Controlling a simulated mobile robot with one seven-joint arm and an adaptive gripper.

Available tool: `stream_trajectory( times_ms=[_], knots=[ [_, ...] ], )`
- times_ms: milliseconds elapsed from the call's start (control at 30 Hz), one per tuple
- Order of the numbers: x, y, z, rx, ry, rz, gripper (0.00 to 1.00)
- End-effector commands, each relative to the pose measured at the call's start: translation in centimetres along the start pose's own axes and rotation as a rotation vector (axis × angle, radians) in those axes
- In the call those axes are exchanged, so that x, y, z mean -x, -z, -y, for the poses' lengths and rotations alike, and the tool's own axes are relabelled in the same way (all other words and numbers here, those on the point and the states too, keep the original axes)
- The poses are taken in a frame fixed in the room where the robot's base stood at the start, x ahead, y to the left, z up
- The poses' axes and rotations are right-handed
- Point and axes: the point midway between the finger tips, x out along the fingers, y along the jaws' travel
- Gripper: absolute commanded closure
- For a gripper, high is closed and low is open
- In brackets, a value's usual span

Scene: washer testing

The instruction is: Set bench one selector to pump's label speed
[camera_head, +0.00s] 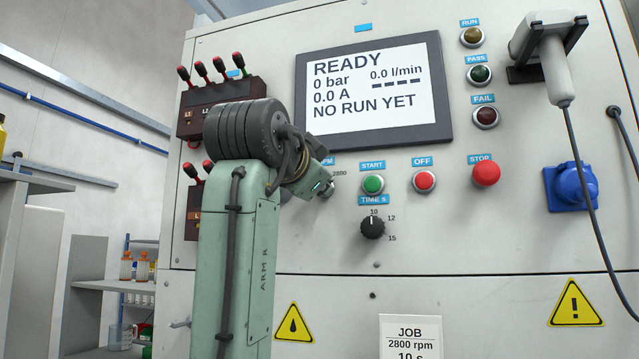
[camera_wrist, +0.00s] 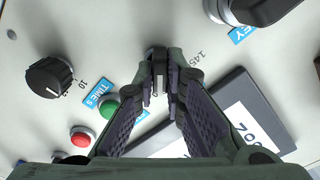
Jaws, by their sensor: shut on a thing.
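The rpm selector is mostly hidden behind my arm in the head view. Its label "2880" (camera_head: 339,173) shows beside my gripper (camera_head: 324,188). In the wrist view my gripper (camera_wrist: 160,88) is shut on the selector knob (camera_wrist: 158,78), which stands between its fingertips. A label beginning "145" (camera_wrist: 200,60) is printed to the right of the knob there. The knob's pointer direction cannot be made out. The screen (camera_head: 370,92) reads READY, 0 bar, 0.0 A, 0.0 l/min and NO RUN YET. No pump label is in view.
The TIME S knob (camera_head: 372,228), green START button (camera_head: 373,184), red OFF button (camera_head: 424,181) and red STOP button (camera_head: 486,173) are right of my gripper. A job card (camera_head: 410,336) reads 2800 rpm. Red-tipped levers (camera_head: 219,68) are at left. A cable (camera_head: 590,190) hangs at right.

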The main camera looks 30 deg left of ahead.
Motion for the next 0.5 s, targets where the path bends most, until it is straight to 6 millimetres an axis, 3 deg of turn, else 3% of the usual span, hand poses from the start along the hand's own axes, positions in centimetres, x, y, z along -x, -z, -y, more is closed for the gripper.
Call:
stream_trajectory(
  times_ms=[367,400,500],
  knots=[
    [0.03,0.06,-0.01,-0.006,0.000,-0.001,1.00],
    [0.03,0.06,-0.01,-0.006,0.000,-0.001,0.87],
    [0.03,0.06,-0.01,-0.005,0.000,-0.001,0.81]
  ],
)
